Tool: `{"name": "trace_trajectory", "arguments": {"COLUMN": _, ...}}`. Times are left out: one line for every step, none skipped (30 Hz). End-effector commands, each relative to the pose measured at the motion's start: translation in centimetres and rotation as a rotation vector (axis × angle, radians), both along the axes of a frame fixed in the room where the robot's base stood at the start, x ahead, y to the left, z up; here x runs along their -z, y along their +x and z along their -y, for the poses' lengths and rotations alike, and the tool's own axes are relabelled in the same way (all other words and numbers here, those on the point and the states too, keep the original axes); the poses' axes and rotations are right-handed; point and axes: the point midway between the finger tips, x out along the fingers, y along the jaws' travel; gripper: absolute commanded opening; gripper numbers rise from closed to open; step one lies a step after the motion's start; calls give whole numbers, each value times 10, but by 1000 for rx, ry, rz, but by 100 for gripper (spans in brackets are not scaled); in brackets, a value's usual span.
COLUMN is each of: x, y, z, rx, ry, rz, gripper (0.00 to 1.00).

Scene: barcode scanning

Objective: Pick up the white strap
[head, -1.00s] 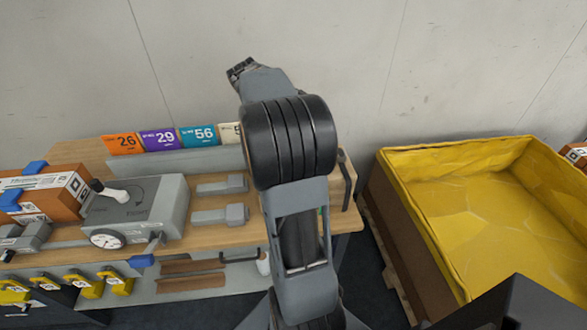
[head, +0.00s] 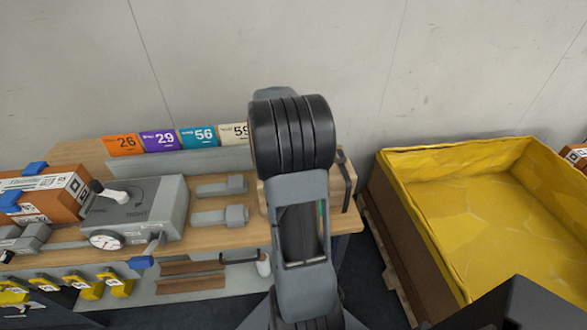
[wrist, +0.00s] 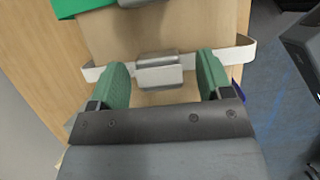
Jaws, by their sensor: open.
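In the wrist view, the white strap (wrist: 240,54) runs across a tan wooden-looking surface, with a grey buckle-like piece (wrist: 158,72) at its middle. My gripper (wrist: 163,70) is open, with its green fingers on either side of the grey piece. The fingertips reach the strap line in the picture; whether they touch it I cannot tell. In the head view my arm hides the gripper and the strap.
The wrist view shows a green object (wrist: 80,6) beyond the strap. In the head view, a grey device with a dial (head: 150,205) and grey blocks (head: 222,216) lie left of my arm. A yellow-lined crate (head: 375,215) stands to the right.

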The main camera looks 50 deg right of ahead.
Motion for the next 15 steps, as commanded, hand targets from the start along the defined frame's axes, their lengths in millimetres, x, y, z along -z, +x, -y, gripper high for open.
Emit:
{"name": "trace_trajectory", "arguments": {"x": 0, "y": 0, "z": 0, "rx": 0, "ry": 0, "rz": 0, "gripper": 72}}
{"name": "trace_trajectory", "arguments": {"x": 0, "y": 0, "z": 0, "rx": 0, "ry": 0, "rz": 0, "gripper": 72}}
{"name": "trace_trajectory", "arguments": {"x": 0, "y": 0, "z": 0, "rx": 0, "ry": 0, "rz": 0, "gripper": 72}}
{"name": "trace_trajectory", "arguments": {"x": 0, "y": 0, "z": 0, "rx": 0, "ry": 0, "rz": 0, "gripper": 72}}
{"name": "trace_trajectory", "arguments": {"x": 0, "y": 0, "z": 0, "rx": 0, "ry": 0, "rz": 0, "gripper": 72}}
{"name": "trace_trajectory", "arguments": {"x": 0, "y": 0, "z": 0, "rx": 0, "ry": 0, "rz": 0, "gripper": 69}}
{"name": "trace_trajectory", "arguments": {"x": 0, "y": 0, "z": 0, "rx": 0, "ry": 0, "rz": 0, "gripper": 67}}
{"name": "trace_trajectory", "arguments": {"x": 0, "y": 0, "z": 0, "rx": 0, "ry": 0, "rz": 0, "gripper": 64}}
{"name": "trace_trajectory", "arguments": {"x": 0, "y": 0, "z": 0, "rx": 0, "ry": 0, "rz": 0, "gripper": 60}}
{"name": "trace_trajectory", "arguments": {"x": 0, "y": 0, "z": 0, "rx": 0, "ry": 0, "rz": 0, "gripper": 57}}
{"name": "trace_trajectory", "arguments": {"x": 0, "y": 0, "z": 0, "rx": 0, "ry": 0, "rz": 0, "gripper": 54}}
{"name": "trace_trajectory", "arguments": {"x": 0, "y": 0, "z": 0, "rx": 0, "ry": -1, "rz": 1, "gripper": 50}}
{"name": "trace_trajectory", "arguments": {"x": 0, "y": 0, "z": 0, "rx": 0, "ry": -1, "rz": 1, "gripper": 47}}
{"name": "trace_trajectory", "arguments": {"x": 0, "y": 0, "z": 0, "rx": 0, "ry": -1, "rz": 1, "gripper": 45}}
{"name": "trace_trajectory", "arguments": {"x": 0, "y": 0, "z": 0, "rx": 0, "ry": -1, "rz": 1, "gripper": 41}}
